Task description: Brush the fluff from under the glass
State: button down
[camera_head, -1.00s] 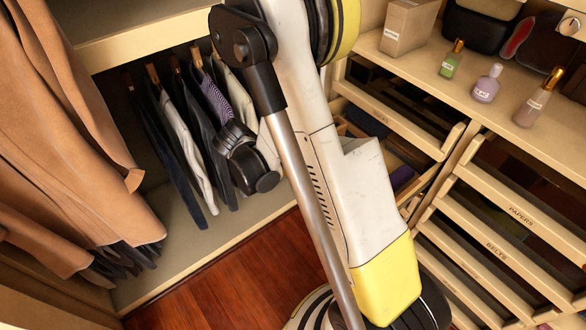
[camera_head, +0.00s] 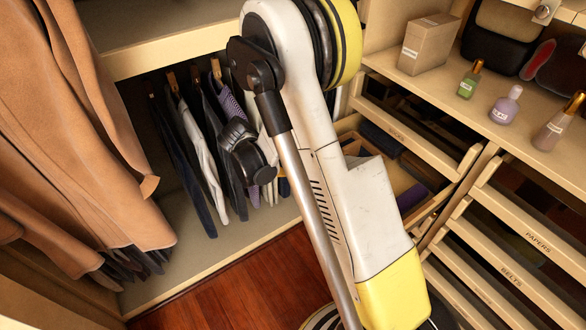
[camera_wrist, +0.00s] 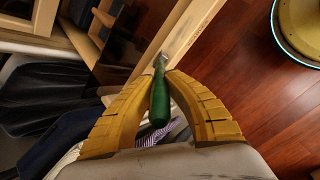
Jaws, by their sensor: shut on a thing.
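My gripper (camera_wrist: 160,76) shows in the wrist view, its two yellow fingers closed around the green handle of a small tool (camera_wrist: 159,100), which looks like a brush. Its pale grey tip points away from the gripper, toward a pale wooden edge (camera_wrist: 180,38). I cannot make out the bristles. In the head view my arm hides the gripper and the tool. I see no fluff and cannot pick out the glass in either view.
Brown coats (camera_head: 85,140) hang at left. Trousers (camera_head: 205,150) hang in the lower bay. A shelf at right holds a box (camera_head: 428,45) and bottles (camera_head: 505,104), above slatted pull-outs (camera_head: 515,250). An open drawer (camera_head: 418,215) is partly behind my arm.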

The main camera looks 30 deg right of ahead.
jog(key=a+r, duration=0.1)
jog(key=a+r+p, duration=0.1)
jog(key=a, duration=0.1)
jog(key=a+r, duration=0.1)
jog(key=a, duration=0.1)
jog(key=shift+s+p, duration=0.1)
jog(key=shift+p, duration=0.25)
dwell(0.4)
